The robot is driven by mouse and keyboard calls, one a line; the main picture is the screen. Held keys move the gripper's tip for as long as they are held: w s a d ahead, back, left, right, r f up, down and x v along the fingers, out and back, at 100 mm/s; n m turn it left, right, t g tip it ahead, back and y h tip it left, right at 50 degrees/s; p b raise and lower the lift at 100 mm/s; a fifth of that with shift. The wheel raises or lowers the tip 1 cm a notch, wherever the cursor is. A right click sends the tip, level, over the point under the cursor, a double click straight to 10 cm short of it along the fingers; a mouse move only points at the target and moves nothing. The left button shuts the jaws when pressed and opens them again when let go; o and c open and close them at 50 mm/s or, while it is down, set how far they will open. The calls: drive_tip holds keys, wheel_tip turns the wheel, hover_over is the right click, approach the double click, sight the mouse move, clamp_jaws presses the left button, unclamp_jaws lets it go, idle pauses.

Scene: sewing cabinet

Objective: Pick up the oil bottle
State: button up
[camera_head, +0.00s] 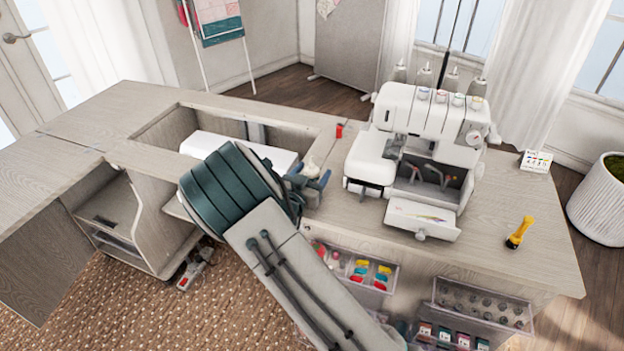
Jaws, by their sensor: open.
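My gripper (311,180) is open, with blue-grey fingers, near the right end of the cabinet's recess. It is partly hidden by my own arm. It is well left of the yellow item, apart from it, and I see nothing held.
The white serger (432,122) with its open front drawer (420,218) stands between my gripper and the yellow item. A small card (536,161) is at the back right. Clear bins (483,306) hang on the cabinet front. The top around the yellow item is clear.

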drive_tip(key=c, duration=1.1)
drive_tip(key=shift+o, duration=0.2)
